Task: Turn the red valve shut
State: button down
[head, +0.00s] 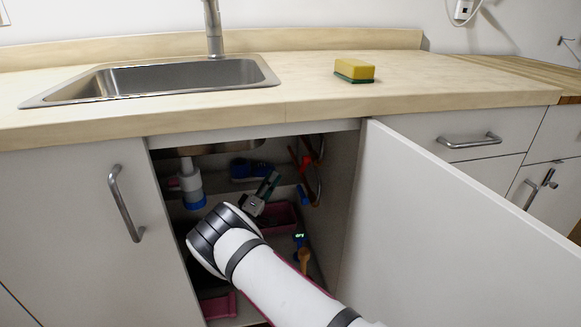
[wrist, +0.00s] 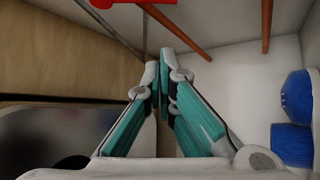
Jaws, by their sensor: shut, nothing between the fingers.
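The red valve (head: 306,162) is small in the head view, near the pipes on the cabinet's right side wall. A red part, seemingly the valve's handle, shows cut off at the top edge of the wrist view (wrist: 120,2). My gripper (head: 274,177) is inside the open cabinet, to the left of the valve and a little lower. In the wrist view its teal fingers (wrist: 160,62) are together and empty, with the red part ahead of the tips and apart from them. Most of the valve's body is hidden.
A drain pipe with blue and white fittings (head: 190,185) hangs at the cabinet's left. Copper pipes (wrist: 180,30) run ahead of the fingers. The open door (head: 450,220) stands right of my arm. Bins and loose items lie on the cabinet floor.

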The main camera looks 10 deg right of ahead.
aim_at(301, 171)
jog(key=w+d+r+b, duration=0.2)
jog(key=w+d+b, duration=0.1)
jog(key=d+b, duration=0.2)
jog(key=shift+d, duration=1.15)
jog(key=shift+r+p, duration=0.15)
jog(key=shift+p, duration=0.2)
jog(key=shift+s+f+n+g+y+p, duration=0.4)
jog(key=shift+s+n+y+p, duration=0.4)
jog(key=shift+p, duration=0.9)
jog(key=shift+s+f+n+g+y+p, duration=0.25)
jog(key=shift+s+n+g+y+p, duration=0.25)
jog(key=shift+n+y+p, duration=0.95)
jog(key=shift+s+f+n+g+y+p, duration=0.4)
jog(key=shift+s+n+p, duration=0.3)
jog(key=shift+p, duration=1.3)
